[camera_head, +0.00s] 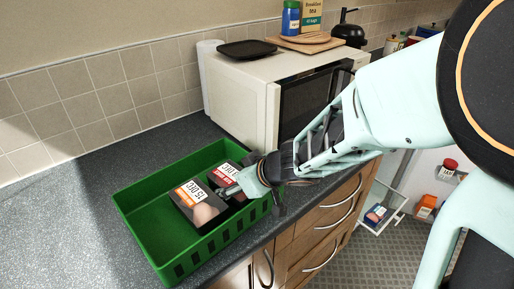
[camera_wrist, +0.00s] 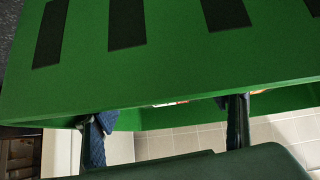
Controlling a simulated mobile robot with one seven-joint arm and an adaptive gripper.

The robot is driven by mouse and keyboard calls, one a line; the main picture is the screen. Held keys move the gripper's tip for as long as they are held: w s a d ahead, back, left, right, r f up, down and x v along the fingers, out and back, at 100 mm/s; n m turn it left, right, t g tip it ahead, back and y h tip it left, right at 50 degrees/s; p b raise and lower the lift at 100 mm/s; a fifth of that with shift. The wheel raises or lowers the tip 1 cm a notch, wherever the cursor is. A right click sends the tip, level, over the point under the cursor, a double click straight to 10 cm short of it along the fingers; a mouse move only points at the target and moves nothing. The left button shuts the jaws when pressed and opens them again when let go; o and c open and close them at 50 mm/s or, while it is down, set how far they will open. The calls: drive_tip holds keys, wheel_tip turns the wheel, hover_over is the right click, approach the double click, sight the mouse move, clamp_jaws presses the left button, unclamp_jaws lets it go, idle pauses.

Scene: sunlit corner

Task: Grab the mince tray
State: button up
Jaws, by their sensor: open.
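Two dark food trays lie in a green crate (camera_head: 150,245) on the worktop. The nearer tray (camera_head: 198,206) has an orange-and-white "15 DEC" label and a pale pinkish patch. The other tray (camera_head: 226,173), with a red-and-white label, is behind it to the right and partly hidden by my gripper. I cannot read which one is the mince. My gripper (camera_head: 250,192) is open at the crate's right end, one finger reaching over the trays. In the wrist view, the slotted green crate wall (camera_wrist: 180,70) fills the upper part, with both fingers (camera_wrist: 165,132) below it.
A white microwave (camera_head: 243,97) stands behind the crate, with a dark tray (camera_head: 247,49) and a wooden board (camera_head: 304,43) on top. A paper roll (camera_head: 208,78) stands at its left. The worktop (camera_head: 55,235) left of the crate is clear. Drawers lie below its front edge.

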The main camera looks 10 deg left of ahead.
drive_tip(key=shift+r, duration=0.1)
drive_tip(key=c, duration=1.5)
drive_tip(key=shift+w, duration=0.1)
drive_tip(key=shift+c, duration=0.9)
drive_tip(key=shift+r, duration=0.2)
